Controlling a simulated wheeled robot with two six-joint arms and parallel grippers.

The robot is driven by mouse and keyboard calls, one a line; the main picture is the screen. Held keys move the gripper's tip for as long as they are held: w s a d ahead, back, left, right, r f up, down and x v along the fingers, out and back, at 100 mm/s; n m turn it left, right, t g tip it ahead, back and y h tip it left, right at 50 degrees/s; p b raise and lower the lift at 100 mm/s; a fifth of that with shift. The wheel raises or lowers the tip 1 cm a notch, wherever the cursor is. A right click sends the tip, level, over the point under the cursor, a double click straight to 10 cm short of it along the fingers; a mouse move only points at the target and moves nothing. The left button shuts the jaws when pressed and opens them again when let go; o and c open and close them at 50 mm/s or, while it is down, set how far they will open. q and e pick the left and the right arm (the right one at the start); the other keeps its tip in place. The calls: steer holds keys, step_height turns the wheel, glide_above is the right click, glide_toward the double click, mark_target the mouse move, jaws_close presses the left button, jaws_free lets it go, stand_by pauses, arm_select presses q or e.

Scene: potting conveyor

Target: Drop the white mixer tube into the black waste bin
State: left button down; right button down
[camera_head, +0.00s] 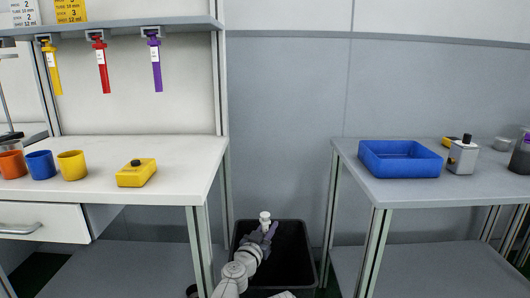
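The white mixer tube (265,217) shows as a small white piece at the fingertips of my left gripper (266,230). Its lower part is hidden by the grey fingers, which appear shut on it. The black waste bin (298,252) stands on the floor between the two tables. The gripper and tube appear over the bin's far left part in the picture; their exact height above it cannot be told. My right gripper is not in view.
The left table (110,150) carries orange, blue and yellow cups and a yellow box (136,173). Colored tubes hang from the shelf (130,27) above. The right table (450,188) holds a blue tray (400,174) and a grey-white container (463,157). Table legs flank the bin.

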arm_select(q)
steer(key=c, duration=0.7)
jaws_free()
steer(key=shift+o, duration=0.2)
step_height(320, 180, up, 10)
steer(key=p, duration=1)
